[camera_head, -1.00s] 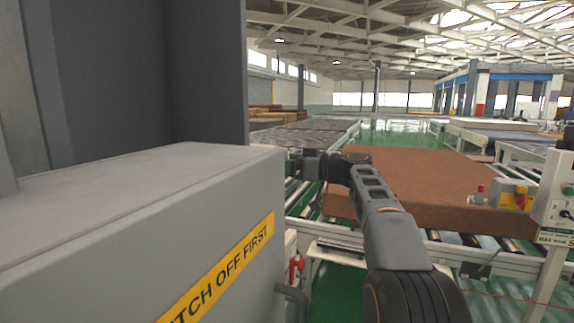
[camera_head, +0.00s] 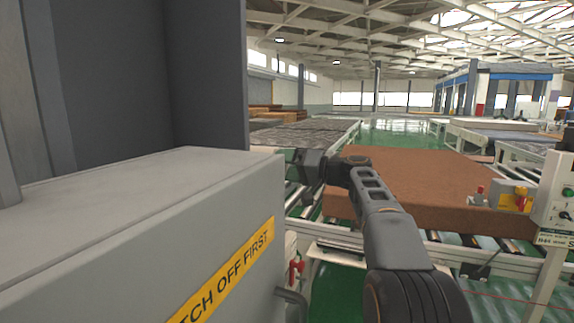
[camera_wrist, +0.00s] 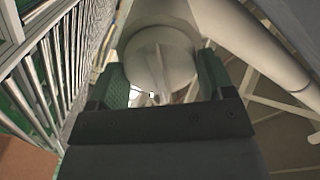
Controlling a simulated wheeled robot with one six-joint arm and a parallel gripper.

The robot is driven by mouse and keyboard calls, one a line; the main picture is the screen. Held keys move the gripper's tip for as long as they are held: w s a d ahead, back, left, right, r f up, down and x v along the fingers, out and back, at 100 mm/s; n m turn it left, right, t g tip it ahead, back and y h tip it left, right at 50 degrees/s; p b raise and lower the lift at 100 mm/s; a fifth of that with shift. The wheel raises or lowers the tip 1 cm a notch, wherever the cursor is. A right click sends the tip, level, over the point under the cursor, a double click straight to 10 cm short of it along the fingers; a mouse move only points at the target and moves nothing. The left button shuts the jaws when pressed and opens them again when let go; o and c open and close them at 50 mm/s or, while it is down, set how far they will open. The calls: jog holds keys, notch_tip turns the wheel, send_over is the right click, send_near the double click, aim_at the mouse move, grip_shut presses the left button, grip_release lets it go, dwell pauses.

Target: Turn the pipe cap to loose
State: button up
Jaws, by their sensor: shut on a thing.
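The pipe cap (camera_wrist: 158,58) shows in the wrist view as a round, pale grey-white disc with a raised ridge across its face. It sits at the end of a pale pipe fitting. My gripper (camera_wrist: 164,82) has its green finger pads on the left and right sides of the cap and is shut on it. The cap and the fingertips are hidden in that view.
A grey cabinet (camera_head: 120,220) with a yellow warning strip stands close on the left. A brown mattress slab (camera_head: 430,185) lies on the roller conveyor to the right. A control box (camera_head: 556,205) stands at the far right. In the wrist view, metal rollers (camera_wrist: 60,60) run along the left.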

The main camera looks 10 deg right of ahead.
jog(key=m+p, duration=0.1)
jog(key=m, duration=0.3)
jog(key=shift+r+m+p, duration=0.15)
jog(key=shift+m+p, duration=0.8)
jog(key=shift+m, duration=1.15)
jog(key=o, duration=0.9)
jog(key=b+v, duration=0.2)
jog(key=v, duration=1.2)
jog(key=shift+b, duration=0.3)
jog(key=shift+a, duration=0.1)
